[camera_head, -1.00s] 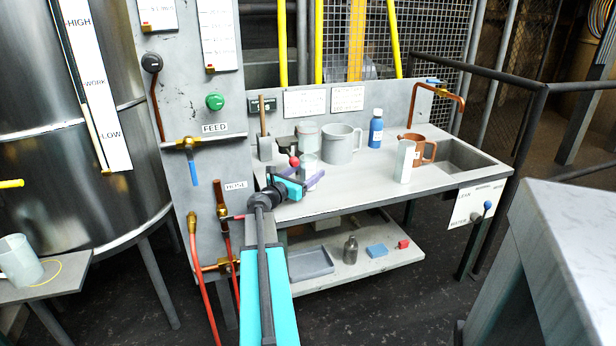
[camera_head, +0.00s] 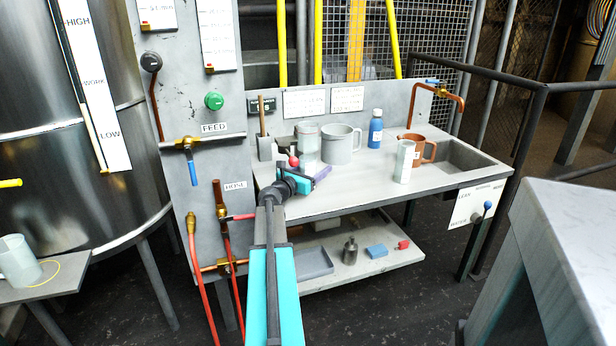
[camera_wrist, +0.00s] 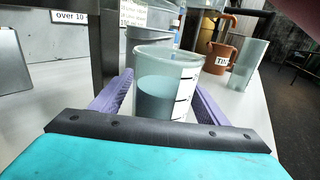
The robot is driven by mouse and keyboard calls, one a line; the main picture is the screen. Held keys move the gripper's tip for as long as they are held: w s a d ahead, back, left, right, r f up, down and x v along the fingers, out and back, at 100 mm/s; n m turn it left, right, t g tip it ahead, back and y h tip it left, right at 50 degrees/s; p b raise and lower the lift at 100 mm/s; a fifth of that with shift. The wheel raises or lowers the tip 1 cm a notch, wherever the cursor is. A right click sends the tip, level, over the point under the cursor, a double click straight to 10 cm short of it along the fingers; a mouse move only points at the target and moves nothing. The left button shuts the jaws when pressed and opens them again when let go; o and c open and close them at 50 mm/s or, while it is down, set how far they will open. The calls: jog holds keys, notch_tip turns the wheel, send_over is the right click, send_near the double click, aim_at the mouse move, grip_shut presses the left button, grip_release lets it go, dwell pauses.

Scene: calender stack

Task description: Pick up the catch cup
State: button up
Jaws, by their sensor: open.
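A clear graduated cup (camera_wrist: 165,88), holding grey-blue liquid, stands upright on the bench, centred between the two purple fingers of my gripper (camera_head: 315,171) in the wrist view. My gripper is open, with one finger on each side of the cup; I cannot tell whether they touch it. Another pale cup (camera_head: 404,161) stands beside the copper jug (camera_head: 428,150), and a third (camera_head: 18,259) stands on the left shelf.
A holder with a wooden handle (camera_head: 264,147) is to the left. The bench front (camera_head: 370,193) is clear.

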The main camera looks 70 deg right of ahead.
jog(key=c, duration=1.3)
jog(key=shift+r, duration=0.35)
jog(key=shift+c, duration=0.2)
